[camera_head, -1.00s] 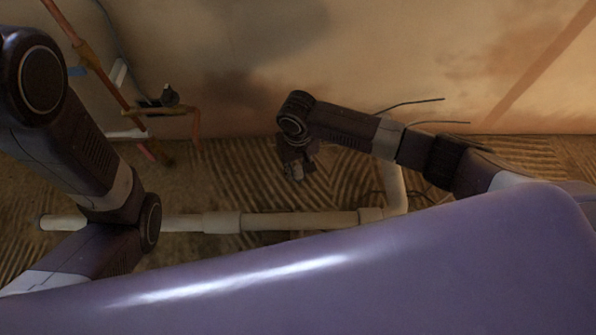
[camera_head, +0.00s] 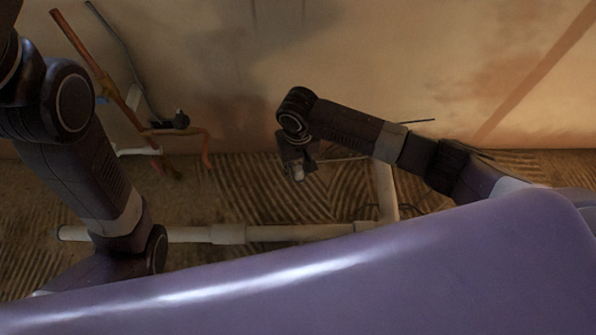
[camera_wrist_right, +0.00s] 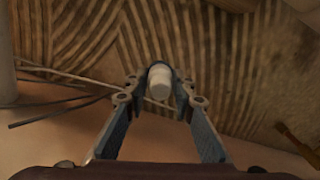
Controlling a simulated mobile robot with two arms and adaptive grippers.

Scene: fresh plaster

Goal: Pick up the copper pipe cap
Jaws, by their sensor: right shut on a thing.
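My right gripper (camera_head: 298,172) is above the ridged floor near the wall in the head view. In the right wrist view its two fingers (camera_wrist_right: 160,100) are closed around a short, pale, off-white cylinder (camera_wrist_right: 160,80) with a rounded end. The cylinder sits between the fingertips and looks pale, not copper-coloured, in this light. It shows only as a small light spot in the head view. No other piece that I can make out as a copper pipe cap is in view. My left arm shows at the left, but its gripper does not.
A white pipe (camera_head: 285,232) lies along the floor and joins an upright pale pipe (camera_head: 385,190) at its right end. Copper-coloured pipes (camera_head: 100,70) lean at the left by the wall. Thin dark rods (camera_wrist_right: 60,113) lie at the left in the right wrist view.

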